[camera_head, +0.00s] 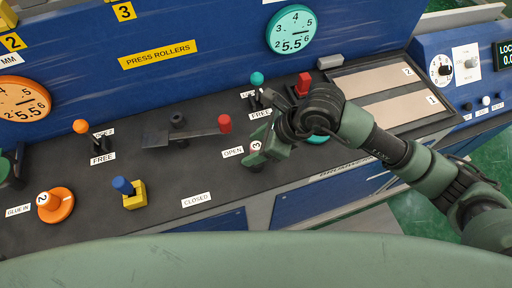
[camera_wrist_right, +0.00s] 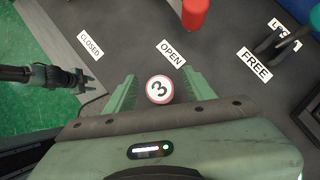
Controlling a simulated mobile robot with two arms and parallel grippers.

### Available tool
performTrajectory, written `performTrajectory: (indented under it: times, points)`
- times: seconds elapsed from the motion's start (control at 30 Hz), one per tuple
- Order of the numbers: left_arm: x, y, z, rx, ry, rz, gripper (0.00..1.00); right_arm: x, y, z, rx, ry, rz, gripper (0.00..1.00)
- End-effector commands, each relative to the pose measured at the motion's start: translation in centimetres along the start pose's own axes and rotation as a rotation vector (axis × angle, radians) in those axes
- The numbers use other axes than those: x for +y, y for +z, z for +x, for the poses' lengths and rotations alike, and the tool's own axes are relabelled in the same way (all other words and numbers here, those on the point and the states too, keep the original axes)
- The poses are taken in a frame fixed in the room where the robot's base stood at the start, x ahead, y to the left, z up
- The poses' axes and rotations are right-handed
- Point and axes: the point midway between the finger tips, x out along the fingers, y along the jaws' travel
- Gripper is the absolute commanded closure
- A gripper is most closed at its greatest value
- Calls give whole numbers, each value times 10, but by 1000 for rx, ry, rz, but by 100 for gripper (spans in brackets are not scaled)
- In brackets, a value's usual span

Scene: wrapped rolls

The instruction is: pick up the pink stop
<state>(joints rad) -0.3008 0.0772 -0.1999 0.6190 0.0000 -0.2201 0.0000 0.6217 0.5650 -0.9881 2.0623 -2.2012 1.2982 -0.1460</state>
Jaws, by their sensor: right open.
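A small round stop marked 3 (camera_wrist_right: 159,89), white on top with a pinkish-red rim, sits between the two green fingers of my right gripper (camera_wrist_right: 158,92) in the right wrist view. My right gripper is open around it; I cannot tell whether a finger touches it. In the head view the 3 marking (camera_head: 256,145) shows beside the right gripper (camera_head: 262,150), just right of the OPEN label, and most of the stop is hidden. A dark gripper (camera_wrist_right: 84,80), seemingly my left, shows at the left of the wrist view; its jaws are unclear.
A red-knobbed lever (camera_head: 225,123) stands close by on the dark console; its red knob (camera_wrist_right: 195,12) is ahead in the wrist view. An orange stop marked 2 (camera_head: 56,205) and a blue-knobbed yellow block (camera_head: 134,194) are left. The console surface near CLOSED is clear.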

Motion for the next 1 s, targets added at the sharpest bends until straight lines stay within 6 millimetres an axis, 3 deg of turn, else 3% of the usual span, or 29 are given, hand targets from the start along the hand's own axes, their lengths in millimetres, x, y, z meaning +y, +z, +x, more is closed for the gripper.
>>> performTrajectory:
  times: [0.17, 0.4, 0.47, 0.6, 1.0]
  points:
    - [0, -1, -8, 0, 0, 0, 64, 0, 1, 18, -1, 1, 1, 46]
    - [0, -1, -7, 0, 0, 0, 64, 0, 0, 20, -2, 0, 0, 46]
    - [0, -1, -7, 0, 0, 0, 64, 0, 1, 20, -2, 0, 0, 60]
    - [-1, -1, -7, 0, -1, 0, 64, 0, 1, 20, -2, 0, 0, 99]
    - [-3, -1, -6, 1, -3, 1, 64, -1, 3, 17, -4, -1, -1, 100]
